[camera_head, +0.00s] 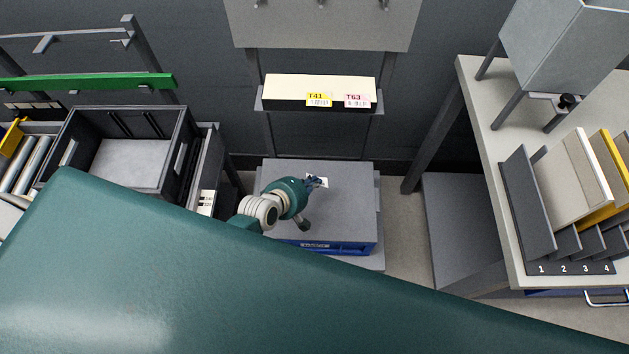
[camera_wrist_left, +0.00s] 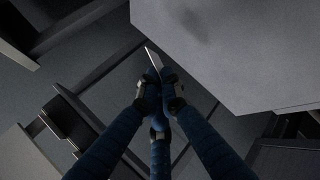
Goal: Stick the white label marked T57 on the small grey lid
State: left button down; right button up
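My left gripper (camera_head: 314,183) is over the grey lid (camera_head: 345,215) of a blue box (camera_head: 350,247) in the head view. In the left wrist view its fingers (camera_wrist_left: 158,88) are closed together on a thin, pale piece seen nearly edge-on (camera_wrist_left: 153,58). A bit of this white label (camera_head: 324,181) shows at the fingertips in the head view; its marking cannot be read. In the wrist view a flat grey surface (camera_wrist_left: 235,50), apparently the lid, lies beyond the fingertips; I cannot tell whether the label touches it. My right gripper is not in view.
A shelf (camera_head: 300,87) behind the lid carries a yellow T41 label (camera_head: 319,99) and a pink T63 label (camera_head: 356,100). A dark open crate (camera_head: 180,140) stands left. A table (camera_head: 515,255) at the right holds a numbered rack (camera_head: 527,205) and a grey hopper (camera_head: 560,50).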

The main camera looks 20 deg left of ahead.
pick_arm(q)
notch_tip(320, 180, down, 7)
jog(key=b, duration=0.7)
jog(key=shift+f, duration=0.15)
jog(key=shift+f+b, duration=0.7)
jog(key=shift+f, duration=0.35)
jog(key=c, duration=1.9)
grip_release()
jog(key=shift+o, duration=0.2)
jog(key=shift+r, duration=0.1)
jog(key=p+v, duration=0.4)
jog(key=v, duration=0.1)
jog(key=shift+r+p, duration=0.1)
jog(key=shift+p, duration=0.3)
jog(key=p+v, duration=0.2)
jog(key=shift+s+a+r, duration=0.15)
jog(key=shift+s, duration=0.25)
